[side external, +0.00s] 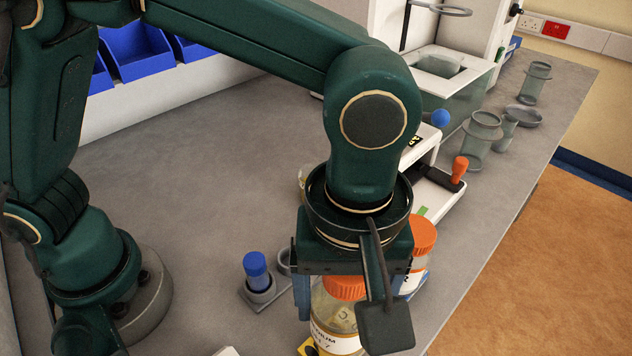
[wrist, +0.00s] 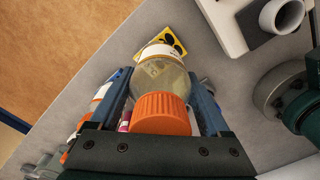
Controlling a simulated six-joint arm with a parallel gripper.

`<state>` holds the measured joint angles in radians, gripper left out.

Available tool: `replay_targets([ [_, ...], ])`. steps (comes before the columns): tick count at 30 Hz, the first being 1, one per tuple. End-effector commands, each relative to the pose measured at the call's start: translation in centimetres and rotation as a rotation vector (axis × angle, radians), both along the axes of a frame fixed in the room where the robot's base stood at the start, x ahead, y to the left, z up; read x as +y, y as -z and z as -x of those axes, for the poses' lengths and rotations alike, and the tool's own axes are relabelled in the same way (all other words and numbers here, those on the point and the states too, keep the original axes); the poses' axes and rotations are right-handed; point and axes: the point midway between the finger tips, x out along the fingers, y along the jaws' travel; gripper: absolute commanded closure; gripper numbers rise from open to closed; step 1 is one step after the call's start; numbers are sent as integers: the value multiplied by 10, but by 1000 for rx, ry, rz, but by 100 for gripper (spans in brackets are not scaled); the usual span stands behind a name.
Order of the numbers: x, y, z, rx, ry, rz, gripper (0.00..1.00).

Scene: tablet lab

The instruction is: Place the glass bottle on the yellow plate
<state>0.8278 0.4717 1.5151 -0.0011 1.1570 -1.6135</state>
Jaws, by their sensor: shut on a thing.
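The glass bottle (side external: 336,318) has an orange cap, a white label and pale yellowish contents. My gripper (side external: 343,298) is shut on it, with the blue fingers on either side below the cap. In the wrist view my gripper (wrist: 160,85) has the bottle (wrist: 160,73) between its fingers, cap nearest the camera. The yellow plate (wrist: 174,37) with black markings shows past the bottle's base; only an edge of the yellow plate (side external: 307,348) shows in the side view. The bottle overlaps the plate in both views; I cannot tell whether its base touches it.
A second orange-capped bottle (side external: 421,238) stands just behind my gripper. A blue-capped vial (side external: 257,272) sits in a grey holder to the left. White apparatus (side external: 437,190) and glass beakers (side external: 482,138) stand further back. The bench (side external: 190,190) is clear at left centre.

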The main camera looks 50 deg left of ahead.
Motion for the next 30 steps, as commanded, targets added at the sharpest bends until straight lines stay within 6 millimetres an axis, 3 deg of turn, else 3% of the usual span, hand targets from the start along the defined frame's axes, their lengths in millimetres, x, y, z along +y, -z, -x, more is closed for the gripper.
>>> replay_targets([
  [5,0,20,0,1,0,-1,100],
  [17,0,25,0,0,0,0,100],
  [18,1,25,0,1,0,-1,12],
  [19,1,25,0,1,0,-1,0],
  [30,0,17,-1,-3,1,3,0],
])
